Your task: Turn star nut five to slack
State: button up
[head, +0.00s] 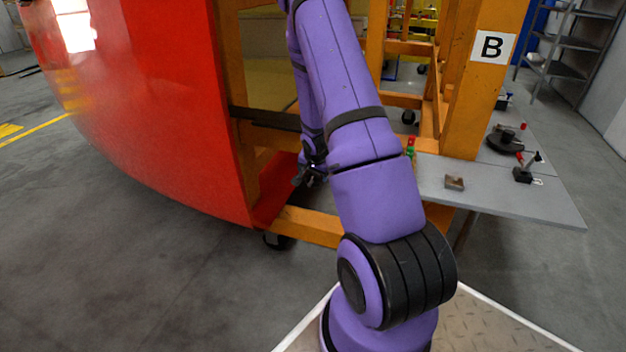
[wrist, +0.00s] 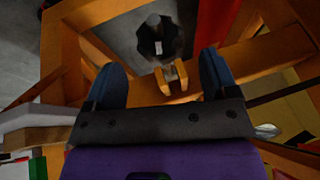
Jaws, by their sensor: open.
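A dark, lobed star nut (wrist: 152,36) with a pale mark on its face is at the top middle of the wrist view. No number is legible, so I cannot tell whether it is star nut five. A yellow forked bracket (wrist: 172,82) sits just below it on the orange frame. My gripper (wrist: 156,60) is open, its two blue fingers apart on either side, with nothing held between them. The nut appears beyond the fingertips, roughly between them. In the head view my gripper (head: 311,172) is small and dark beside the lower orange frame, partly hidden by my arm.
The large red nosecone (head: 150,100) stands at the left on an orange wheeled frame (head: 310,226). Orange beams surround my gripper closely. A grey table (head: 540,205) at the right holds small tools, beside a post marked B (head: 491,47). Floor at the front left is clear.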

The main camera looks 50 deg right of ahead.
aim_at(313, 175)
jog(key=shift+x, duration=2.8)
jog(key=shift+c, duration=0.3)
jog(key=c, duration=0.9)
